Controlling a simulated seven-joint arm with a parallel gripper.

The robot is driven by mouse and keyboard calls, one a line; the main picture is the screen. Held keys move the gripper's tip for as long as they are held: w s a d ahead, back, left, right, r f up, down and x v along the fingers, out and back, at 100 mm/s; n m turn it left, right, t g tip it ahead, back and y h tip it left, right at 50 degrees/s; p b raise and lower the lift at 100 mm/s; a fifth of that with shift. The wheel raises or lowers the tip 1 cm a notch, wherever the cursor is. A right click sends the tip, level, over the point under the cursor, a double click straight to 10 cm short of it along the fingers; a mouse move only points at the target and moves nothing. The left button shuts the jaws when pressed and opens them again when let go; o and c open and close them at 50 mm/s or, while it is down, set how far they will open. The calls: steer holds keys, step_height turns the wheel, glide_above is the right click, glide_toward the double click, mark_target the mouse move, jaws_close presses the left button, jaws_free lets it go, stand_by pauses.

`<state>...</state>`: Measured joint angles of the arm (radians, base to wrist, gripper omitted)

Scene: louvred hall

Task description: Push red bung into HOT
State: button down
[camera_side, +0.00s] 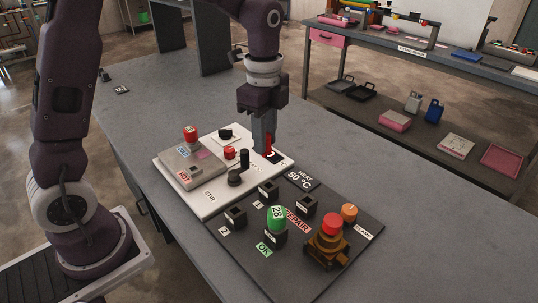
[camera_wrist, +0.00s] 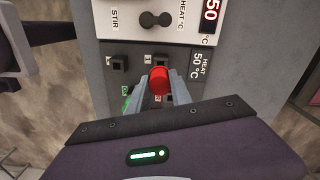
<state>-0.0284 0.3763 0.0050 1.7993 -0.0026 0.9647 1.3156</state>
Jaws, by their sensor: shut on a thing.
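My gripper (camera_side: 264,148) is shut on a red bung (camera_wrist: 159,80), which shows between the two fingertips in the wrist view. In the side view the fingers point down at the right part of the white panel. A red patch shows beside the fingertips there, and I cannot tell whether it is the bung or the display. The grey block with the red HOT label (camera_side: 183,177) lies to the left of my gripper, well apart from it. A blue COLD label (camera_side: 182,152) is behind HOT. A red cap with a pale mark (camera_side: 190,133) stands at the block's back edge.
Dark knobs (camera_side: 235,178) and a small red piece (camera_side: 230,152) rise between my gripper and the block. The black panel (camera_side: 330,203) in front bears several black sockets, a green bung marked 28 (camera_side: 277,217) and a red-topped brown fixture (camera_side: 329,240). The table is clear at right.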

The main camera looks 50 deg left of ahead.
steer(key=s+a+n, duration=0.3)
steer(key=s+a, duration=0.1)
steer(key=a, duration=0.6)
steer(key=n, duration=0.3)
glide_above(195, 175)
steer(key=a, duration=0.2)
step_height(195, 175, down, 8)
steer(key=shift+w+d, duration=0.15)
steer(key=shift+w, duration=0.25)
steer(key=shift+f, duration=0.65)
steer(key=c, duration=1.1)
jaws_free()
